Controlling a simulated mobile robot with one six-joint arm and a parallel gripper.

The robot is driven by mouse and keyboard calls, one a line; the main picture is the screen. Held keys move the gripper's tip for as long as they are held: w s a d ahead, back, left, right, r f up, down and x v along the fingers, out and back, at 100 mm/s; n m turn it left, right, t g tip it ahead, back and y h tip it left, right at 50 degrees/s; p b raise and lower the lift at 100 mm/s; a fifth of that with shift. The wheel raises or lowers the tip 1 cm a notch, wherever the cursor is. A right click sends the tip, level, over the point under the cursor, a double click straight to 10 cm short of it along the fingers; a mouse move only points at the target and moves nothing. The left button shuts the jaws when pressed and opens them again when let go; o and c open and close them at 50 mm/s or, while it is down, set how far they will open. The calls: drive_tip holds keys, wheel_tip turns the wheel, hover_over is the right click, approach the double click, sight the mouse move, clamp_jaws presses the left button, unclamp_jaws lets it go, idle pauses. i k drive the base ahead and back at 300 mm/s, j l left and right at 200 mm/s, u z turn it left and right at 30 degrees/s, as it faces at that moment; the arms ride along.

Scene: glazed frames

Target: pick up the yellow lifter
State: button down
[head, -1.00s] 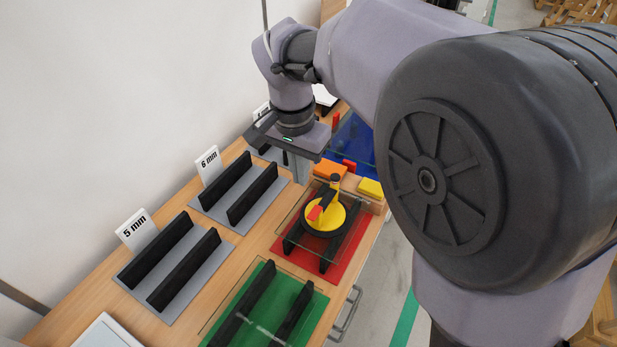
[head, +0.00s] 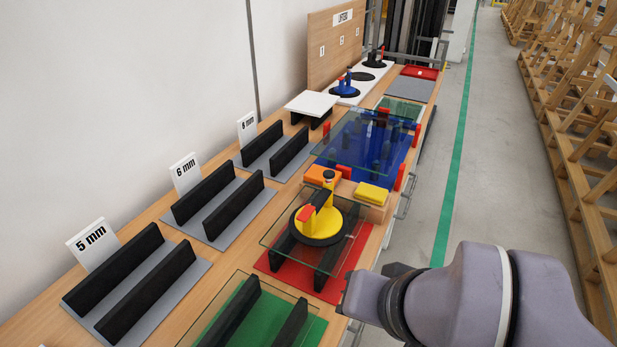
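The yellow lifter (head: 318,222) is a round yellow disc with a black rim, an upright yellow handle and a red lever. It sits on a clear glass pane (head: 272,238), which lies over black rails above a red mat (head: 352,262). My gripper (head: 362,296) is at the lower right, beside the table's right edge and apart from the lifter. Its fingers cannot be made out, and I see nothing held in it.
A green mat (head: 312,334) with glass and black rails is in front. Orange (head: 320,175) and yellow (head: 371,192) blocks lie behind the lifter. A blue mat (head: 345,150) under glass is farther back. A blue lifter (head: 346,85) stands near the board.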

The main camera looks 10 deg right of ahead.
sight(328, 225)
drive_tip(key=i+l+u, duration=0.2)
drive_tip(key=u, duration=0.25)
drive_tip(key=i+l+u, duration=0.15)
drive_tip(key=l+u, duration=0.3)
drive_tip(key=i+l+u, duration=0.1)
drive_tip(key=l+u, duration=0.2)
drive_tip(key=u, duration=0.15)
drive_tip(key=l+u, duration=0.45)
drive_tip(key=i+j, duration=0.05)
